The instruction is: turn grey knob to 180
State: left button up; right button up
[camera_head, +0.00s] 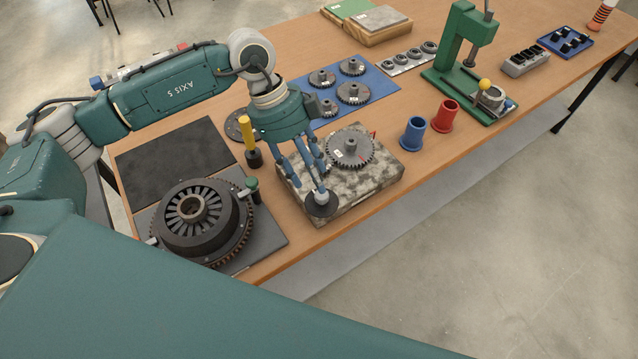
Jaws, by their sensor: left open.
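My left gripper (308,186) reaches down from the left over the near side of a mottled stone block (360,195). Its blue fingers are spread open, with nothing seen between them. One fingertip overlaps a dark grey round disc (318,208) at the block's near edge; I cannot tell whether it touches. This disc may be the grey knob, but I see no scale or 180 mark on it. A toothed grey gear (350,150) with a raised hub lies on the block, with small red pieces beside it. My right gripper is not in view.
A large dark rotary unit (195,213) and a yellow-handled tool (247,138) stand left of the gripper. Blue (413,134) and red (446,116) cups stand right of the block. A blue mat (384,88) with gears and a green press (466,45) lie beyond.

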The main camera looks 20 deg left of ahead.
aim_at(322, 198)
pick_arm(q)
jog(key=x, duration=0.3)
jog(key=shift+w+f, duration=0.1)
jog(key=shift+p+x, duration=0.45)
jog(key=shift+x, duration=0.8)
jog(key=shift+w, duration=0.1)
jog(key=shift+a, duration=0.1)
jog(key=shift+c, duration=1.3)
jog(key=c, duration=0.8)
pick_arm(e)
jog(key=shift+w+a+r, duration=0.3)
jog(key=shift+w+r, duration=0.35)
